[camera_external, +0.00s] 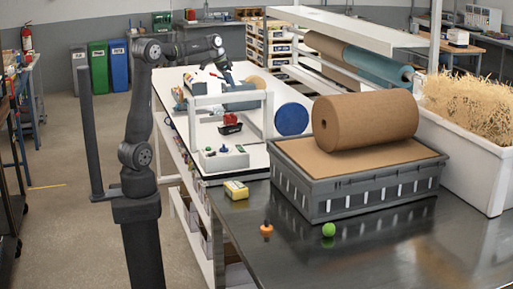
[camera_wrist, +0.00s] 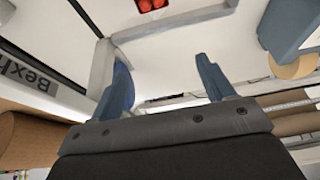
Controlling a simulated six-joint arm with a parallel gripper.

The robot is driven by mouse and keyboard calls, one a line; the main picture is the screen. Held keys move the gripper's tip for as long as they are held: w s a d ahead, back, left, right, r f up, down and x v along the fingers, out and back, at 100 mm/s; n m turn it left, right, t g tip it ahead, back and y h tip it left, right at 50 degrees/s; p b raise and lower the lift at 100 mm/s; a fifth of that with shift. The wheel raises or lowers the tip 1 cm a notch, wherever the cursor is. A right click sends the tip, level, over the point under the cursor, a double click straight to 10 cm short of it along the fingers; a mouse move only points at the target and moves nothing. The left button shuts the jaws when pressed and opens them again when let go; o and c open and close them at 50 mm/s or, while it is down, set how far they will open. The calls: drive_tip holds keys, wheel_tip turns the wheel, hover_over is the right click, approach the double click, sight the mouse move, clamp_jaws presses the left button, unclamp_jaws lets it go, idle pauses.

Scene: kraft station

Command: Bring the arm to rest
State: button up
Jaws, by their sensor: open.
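My gripper (camera_external: 225,68) is at the end of my raised arm, above the far part of the white bench (camera_external: 168,75) in the external view. In the wrist view, its two blue-grey fingers stand apart with nothing held between them (camera_wrist: 163,75). My arm rises from its dark post at the left and reaches over to the right. The fingertips are small in the external view, and I cannot tell there whether they touch anything.
A white frame (camera_external: 268,108) stands on the bench, near a red-and-black item (camera_external: 231,123) and a blue disc (camera_external: 292,119). A grey crate (camera_external: 300,190) bears a kraft roll (camera_external: 372,118). A yellow box (camera_external: 236,190), orange top (camera_external: 266,231) and green ball (camera_external: 329,230) lie in front.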

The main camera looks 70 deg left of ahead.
wheel_tip(320, 180, up, 10)
drive_tip(key=w+d+m+h, duration=0.1)
drive_tip(key=w+d+m, duration=0.2)
drive_tip(key=d, duration=1.4)
drive_tip(key=w+d+m+g+h, duration=0.1)
drive_tip(key=w+d+m, duration=0.2)
drive_tip(key=d, duration=1.4)
drive_tip(key=shift+w+d+m+h, duration=0.2)
drive_tip(key=shift+m+h, duration=0.2)
drive_tip(key=shift+m, duration=0.6)
drive_tip(key=shift+o, duration=0.5)
